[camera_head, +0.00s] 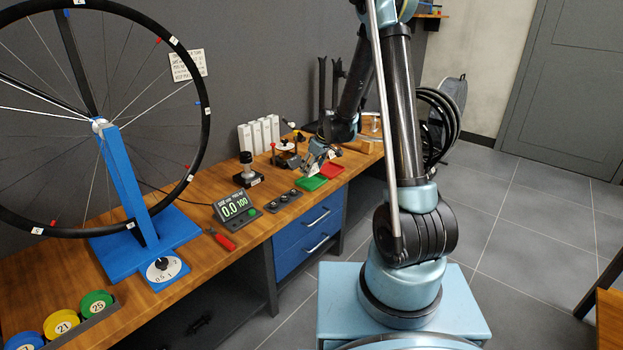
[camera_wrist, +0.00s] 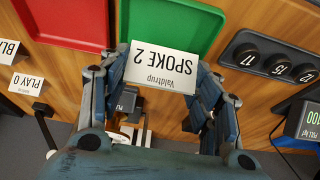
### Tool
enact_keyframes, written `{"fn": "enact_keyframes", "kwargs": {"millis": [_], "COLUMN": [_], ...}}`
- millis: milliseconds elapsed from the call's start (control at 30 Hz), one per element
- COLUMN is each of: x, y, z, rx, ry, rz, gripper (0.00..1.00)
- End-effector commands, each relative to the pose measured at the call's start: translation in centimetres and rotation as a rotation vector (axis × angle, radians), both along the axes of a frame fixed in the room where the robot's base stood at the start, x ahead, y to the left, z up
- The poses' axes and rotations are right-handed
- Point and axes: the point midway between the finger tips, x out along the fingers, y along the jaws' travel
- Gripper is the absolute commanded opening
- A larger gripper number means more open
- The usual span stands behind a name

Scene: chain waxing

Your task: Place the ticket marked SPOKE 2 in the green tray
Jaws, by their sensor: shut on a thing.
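The white ticket marked SPOKE 2 (camera_wrist: 162,67) is between the fingers of my gripper (camera_wrist: 161,80) in the wrist view, its print upside down. My gripper is shut on it. In the wrist view the ticket overlaps the near edge of the green tray (camera_wrist: 180,22); its height above the tray is hard to tell. In the head view my gripper (camera_head: 319,160) is over the bench, just behind the green tray (camera_head: 312,183). The visible floor of the green tray is bare.
A red tray (camera_wrist: 62,20) sits beside the green one. A dark block with numbered round sockets (camera_wrist: 265,62) is on the other side. A display (camera_head: 236,206) stands farther along the bench.

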Motion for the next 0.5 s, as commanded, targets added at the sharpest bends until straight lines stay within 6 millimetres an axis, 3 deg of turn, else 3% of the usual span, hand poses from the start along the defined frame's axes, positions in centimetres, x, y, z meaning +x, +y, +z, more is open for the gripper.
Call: {"fn": "enact_keyframes", "kwargs": {"millis": [167, 500], "x": [0.0, 0.0], "y": [0.0, 0.0], "z": [-0.7, -4.2], "rx": [0.0, 0.0], "ry": [0.0, 0.0], "rz": [0.0, 0.0], "gripper": [0.49, 0.49]}}
